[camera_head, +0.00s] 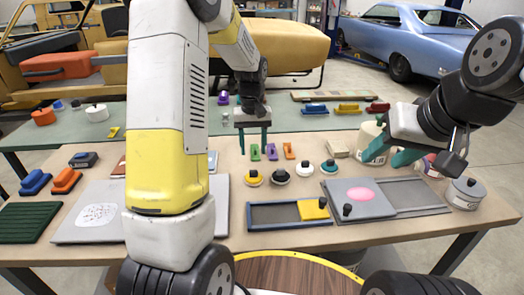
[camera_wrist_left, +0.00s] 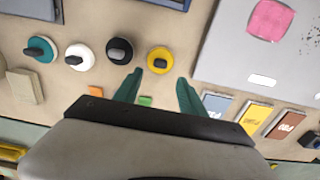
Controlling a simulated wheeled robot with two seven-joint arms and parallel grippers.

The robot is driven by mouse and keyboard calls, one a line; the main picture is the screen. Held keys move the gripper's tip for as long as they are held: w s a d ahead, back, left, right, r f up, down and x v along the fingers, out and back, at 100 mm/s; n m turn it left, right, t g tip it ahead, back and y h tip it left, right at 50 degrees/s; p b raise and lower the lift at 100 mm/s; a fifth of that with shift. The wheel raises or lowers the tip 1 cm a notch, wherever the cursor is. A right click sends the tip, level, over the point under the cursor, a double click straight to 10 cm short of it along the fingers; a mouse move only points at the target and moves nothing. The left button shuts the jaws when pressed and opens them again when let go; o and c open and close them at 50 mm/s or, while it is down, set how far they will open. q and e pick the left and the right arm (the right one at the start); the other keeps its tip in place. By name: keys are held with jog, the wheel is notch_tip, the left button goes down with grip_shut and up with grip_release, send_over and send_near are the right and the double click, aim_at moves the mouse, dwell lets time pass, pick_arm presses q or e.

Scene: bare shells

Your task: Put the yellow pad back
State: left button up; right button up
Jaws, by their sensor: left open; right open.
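A round yellow pad with a dark knob (camera_head: 253,179) lies on the table at the left end of a row of round pads; it also shows in the left wrist view (camera_wrist_left: 160,60). A yellow block (camera_head: 313,210) sits at the right end of a blue-framed tray (camera_head: 262,204). My left gripper (camera_head: 254,141) is open and empty, pointing down behind the round yellow pad. In the left wrist view its fingertips (camera_wrist_left: 157,90) are apart, with the round yellow pad just beyond them. My right gripper (camera_head: 388,156) is open at the right, near a cream container (camera_head: 369,138).
Black (camera_head: 280,177), white (camera_head: 304,170) and teal (camera_head: 330,167) round pads continue the row. A grey panel with a pink patch (camera_head: 360,195) lies right of the tray. Small coloured blocks (camera_head: 271,153) stand behind the row. My left arm hides part of the left table.

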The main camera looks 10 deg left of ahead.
pick_arm(q)
jog(key=s+r+m+t+h, duration=0.1)
jog(key=s+r+m+t, duration=0.15)
jog(key=s+r, duration=1)
jog(key=s+d+r+m+t+h, duration=0.1)
jog(key=s+d+r+t, duration=0.1)
jog(key=s, duration=0.9)
jog(key=shift+s+r+t, duration=0.3)
jog(key=shift+r+t, duration=0.55)
jog(key=shift+r, duration=0.5)
jog(key=shift+d, duration=0.1)
